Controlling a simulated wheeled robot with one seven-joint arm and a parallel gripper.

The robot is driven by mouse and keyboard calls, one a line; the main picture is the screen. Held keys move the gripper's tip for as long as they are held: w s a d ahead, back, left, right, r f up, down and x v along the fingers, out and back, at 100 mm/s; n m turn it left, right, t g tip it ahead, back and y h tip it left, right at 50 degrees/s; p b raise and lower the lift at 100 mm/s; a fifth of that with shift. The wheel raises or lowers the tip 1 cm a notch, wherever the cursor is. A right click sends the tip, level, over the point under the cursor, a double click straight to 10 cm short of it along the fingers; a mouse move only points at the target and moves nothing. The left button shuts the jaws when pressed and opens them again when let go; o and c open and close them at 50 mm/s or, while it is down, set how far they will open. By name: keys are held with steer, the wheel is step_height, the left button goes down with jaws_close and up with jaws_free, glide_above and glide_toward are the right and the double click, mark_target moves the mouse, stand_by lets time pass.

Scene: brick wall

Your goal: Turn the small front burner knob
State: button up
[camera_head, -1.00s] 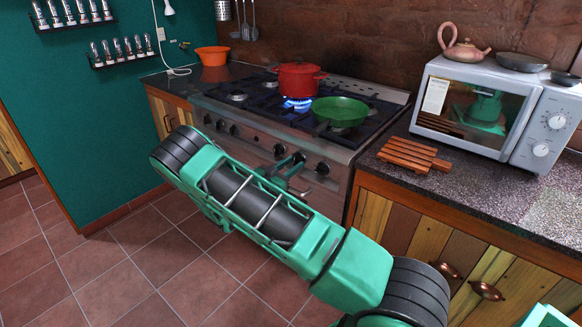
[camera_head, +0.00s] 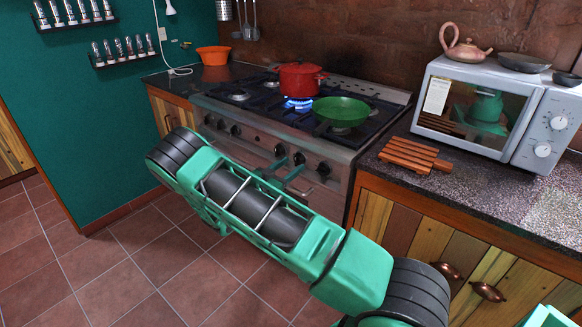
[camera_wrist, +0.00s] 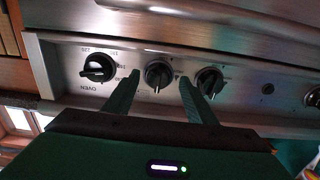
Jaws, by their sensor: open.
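The stove's front panel carries a row of black knobs. In the wrist view, which looks upside down, one burner knob (camera_wrist: 157,73) lies between the two fingers of my gripper (camera_wrist: 159,79). My gripper is open, with one finger on each side of this knob; whether they touch it I cannot tell. Another burner knob (camera_wrist: 209,80) is just beyond the right finger, and a larger oven knob (camera_wrist: 97,68) is left of the left finger. In the head view my green gripper (camera_head: 290,174) is at the panel, partly hidden by my arm. Labels do not show which burner each knob serves.
A red pot (camera_head: 299,78) stands over a lit blue flame, and a green pan (camera_head: 341,111) sits on the front right of the stove top. A wooden trivet (camera_head: 413,154) and a microwave (camera_head: 488,112) are on the right counter. The floor before the stove is clear.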

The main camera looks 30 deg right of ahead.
steer(key=v, duration=0.9)
steer(key=shift+w, duration=0.1)
